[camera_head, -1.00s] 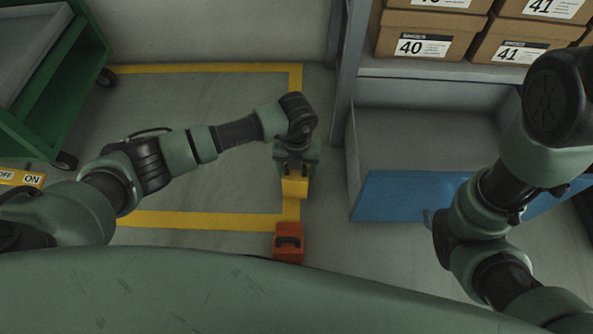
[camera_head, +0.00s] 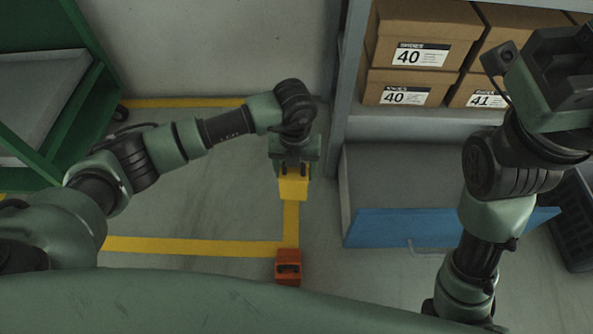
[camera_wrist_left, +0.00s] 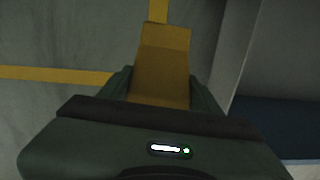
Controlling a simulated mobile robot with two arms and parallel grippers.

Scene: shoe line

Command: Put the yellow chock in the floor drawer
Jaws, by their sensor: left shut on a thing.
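The yellow chock (camera_head: 294,188) is held in my left gripper (camera_head: 293,174), above the floor to the left of the floor drawer. In the left wrist view the chock (camera_wrist_left: 163,62) sticks out from between the fingers of the left gripper (camera_wrist_left: 162,98). The floor drawer (camera_head: 400,229) has a blue front and a grey inside, and stands pulled out below the shelf. No chock shows in the visible part of it. My right gripper (camera_head: 570,85) is at the upper right, in front of the shelf; its fingers are not clear.
Shoe boxes (camera_head: 410,45) stand on the grey shelf (camera_head: 440,124) above the drawer. An orange object (camera_head: 288,267) sits on the floor by the yellow floor line (camera_head: 190,246). A green cart (camera_head: 85,60) is at the left. A dark crate (camera_head: 578,222) lies at the far right.

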